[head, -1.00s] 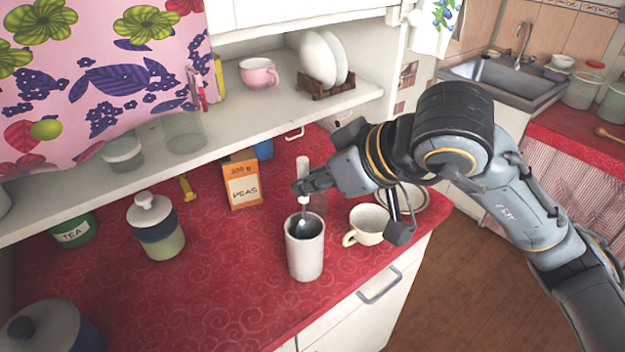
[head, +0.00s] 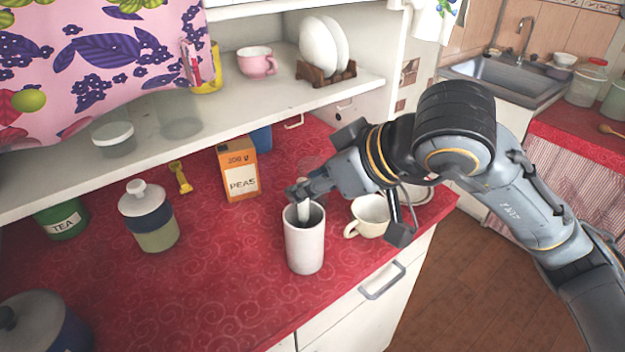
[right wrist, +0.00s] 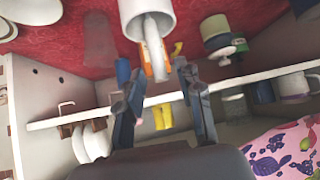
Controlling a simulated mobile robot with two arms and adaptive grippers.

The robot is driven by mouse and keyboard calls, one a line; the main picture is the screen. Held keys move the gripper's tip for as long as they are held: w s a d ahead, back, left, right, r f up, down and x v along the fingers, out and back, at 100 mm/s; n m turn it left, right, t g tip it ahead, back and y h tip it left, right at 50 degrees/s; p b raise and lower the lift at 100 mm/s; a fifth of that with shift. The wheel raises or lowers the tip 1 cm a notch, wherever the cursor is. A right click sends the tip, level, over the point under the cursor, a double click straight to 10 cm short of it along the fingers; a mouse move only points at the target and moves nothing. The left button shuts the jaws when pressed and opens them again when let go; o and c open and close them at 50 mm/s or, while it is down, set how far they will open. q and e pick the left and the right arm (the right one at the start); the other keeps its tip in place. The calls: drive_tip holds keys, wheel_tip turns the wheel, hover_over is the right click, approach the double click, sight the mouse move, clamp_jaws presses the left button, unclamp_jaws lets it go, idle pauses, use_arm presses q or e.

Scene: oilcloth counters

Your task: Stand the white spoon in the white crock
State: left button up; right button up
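The white crock (head: 305,248) stands upright on the red counter in the head view; its rim also shows at the top of the right wrist view (right wrist: 128,16). The white spoon (right wrist: 153,44) is inside the crock, its pale handle sticking up out of the mouth; its bowl is hidden inside. My right gripper (head: 298,190) is just above the crock's rim at the handle. In the right wrist view its two fingers (right wrist: 152,66) are spread, with the handle between them and gaps at the sides. My left gripper is not in view.
A cream cup (head: 369,215) stands close right of the crock, beneath my right arm. An orange peas box (head: 238,170) stands behind. A lidded jar (head: 151,220) is at the left. The shelf (head: 270,98) overhangs the back.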

drive_tip(key=v, duration=1.2)
idle(0.6)
